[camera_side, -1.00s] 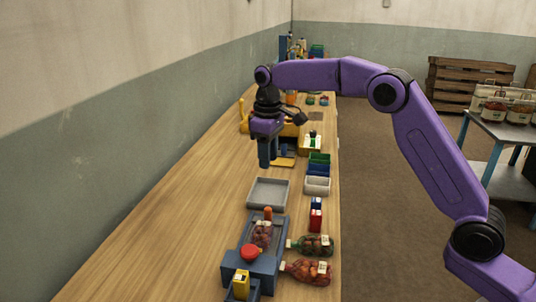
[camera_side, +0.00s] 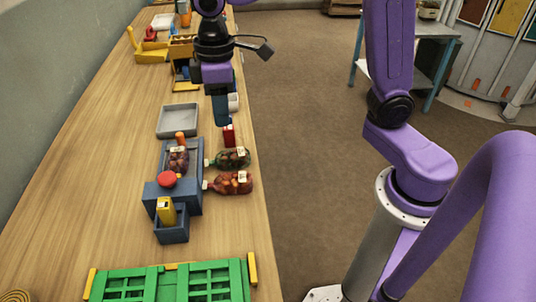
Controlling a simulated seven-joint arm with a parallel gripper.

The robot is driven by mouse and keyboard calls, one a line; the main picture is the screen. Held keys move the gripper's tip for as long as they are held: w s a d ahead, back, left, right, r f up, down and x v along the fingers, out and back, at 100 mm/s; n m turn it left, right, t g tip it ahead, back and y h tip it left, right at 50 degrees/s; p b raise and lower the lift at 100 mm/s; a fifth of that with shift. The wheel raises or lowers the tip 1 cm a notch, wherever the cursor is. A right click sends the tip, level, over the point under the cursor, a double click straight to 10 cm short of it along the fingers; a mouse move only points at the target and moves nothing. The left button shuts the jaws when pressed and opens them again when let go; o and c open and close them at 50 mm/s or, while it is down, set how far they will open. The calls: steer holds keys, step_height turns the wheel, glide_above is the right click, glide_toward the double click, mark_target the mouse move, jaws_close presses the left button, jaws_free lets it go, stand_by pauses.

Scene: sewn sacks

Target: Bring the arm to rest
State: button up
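My purple arm reaches in from the right. My gripper (camera_side: 221,112) points down, with dark blue fingers, and shows just right of the grey tray and in front of small boxes at the bench's right side. Its fingers overlap in this view, so I cannot tell whether they are open or shut. I see nothing hanging from it. A red box (camera_side: 228,136) shows just below the fingertips; I cannot tell whether they touch.
The grey tray (camera_side: 163,122) is empty. A blue-grey station (camera_side: 189,199) with a red button (camera_side: 167,180) holds a filled net sack (camera_side: 178,160). Two more filled sacks (camera_side: 233,158) (camera_side: 231,183) lie to its right. A green crate (camera_side: 171,284) stands at the front.

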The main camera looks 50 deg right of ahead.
steer(key=s+d+f+n, duration=0.1)
steer(key=s+d, duration=0.4)
steer(key=s, duration=0.5)
steer(key=s+d+f+n, duration=0.2)
steer(key=s+d+f, duration=0.2)
steer(key=s, duration=0.7)
steer(key=shift+s+d+f, duration=0.2)
steer(key=shift+d, duration=0.6)
